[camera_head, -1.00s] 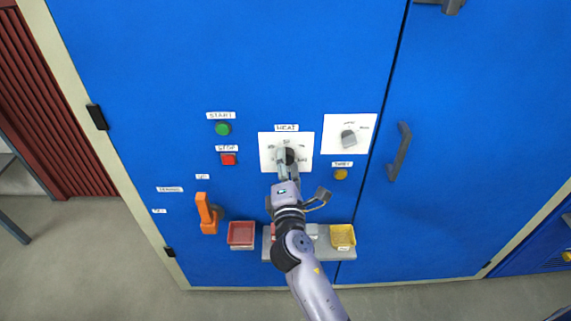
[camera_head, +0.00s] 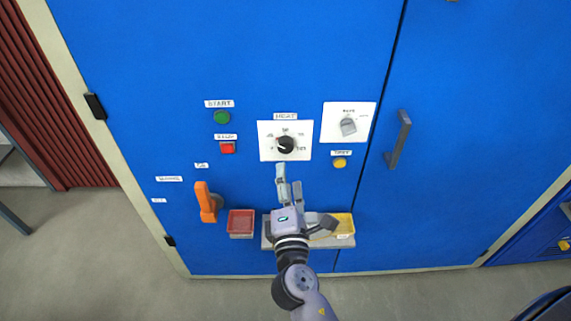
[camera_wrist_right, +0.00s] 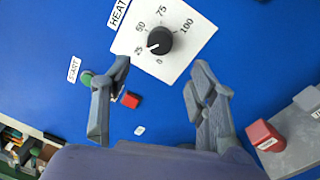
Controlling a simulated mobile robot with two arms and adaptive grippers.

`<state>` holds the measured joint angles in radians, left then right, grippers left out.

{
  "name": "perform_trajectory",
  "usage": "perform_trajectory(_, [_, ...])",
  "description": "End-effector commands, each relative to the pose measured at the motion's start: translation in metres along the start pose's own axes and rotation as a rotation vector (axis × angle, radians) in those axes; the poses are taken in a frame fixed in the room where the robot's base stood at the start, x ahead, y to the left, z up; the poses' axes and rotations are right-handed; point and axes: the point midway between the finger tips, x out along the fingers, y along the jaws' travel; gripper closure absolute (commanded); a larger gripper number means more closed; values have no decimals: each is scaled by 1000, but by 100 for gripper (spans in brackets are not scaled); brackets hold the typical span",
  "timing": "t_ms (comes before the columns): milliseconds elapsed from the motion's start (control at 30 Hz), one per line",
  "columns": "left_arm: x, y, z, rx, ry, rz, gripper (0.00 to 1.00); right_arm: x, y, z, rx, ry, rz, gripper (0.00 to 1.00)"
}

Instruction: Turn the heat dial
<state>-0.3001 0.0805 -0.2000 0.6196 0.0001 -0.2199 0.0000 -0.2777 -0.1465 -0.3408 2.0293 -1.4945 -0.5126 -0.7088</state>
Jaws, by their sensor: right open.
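The heat dial (camera_head: 286,145) is a round black knob on a white plate under a HEAT label on the blue cabinet. In the right wrist view the dial (camera_wrist_right: 159,41) shows whole, with a scale from 0 to 100 around it. My left gripper is not in view.
A grey selector (camera_head: 348,126) sits right of the dial. A green button (camera_head: 221,117), red button (camera_head: 227,148) and yellow button (camera_head: 339,163) are nearby. An orange lever (camera_head: 206,203) is lower left. A door handle (camera_head: 398,139) juts out at right.

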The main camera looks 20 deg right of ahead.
Motion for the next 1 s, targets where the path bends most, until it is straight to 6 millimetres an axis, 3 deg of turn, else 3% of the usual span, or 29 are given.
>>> perform_trajectory(100, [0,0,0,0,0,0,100,-18,0,0,-2,2,-1,47])
perform_trajectory(233, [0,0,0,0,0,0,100,-28,0,0,-2,0,0,47])
perform_trajectory(800, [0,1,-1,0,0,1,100,-30,0,0,0,1,0,47])
perform_trajectory(900, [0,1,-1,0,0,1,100,-30,-12,-8,13,22,-22,47])
perform_trajectory(1000, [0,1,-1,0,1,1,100,-32,-48,-30,56,82,-92,47])
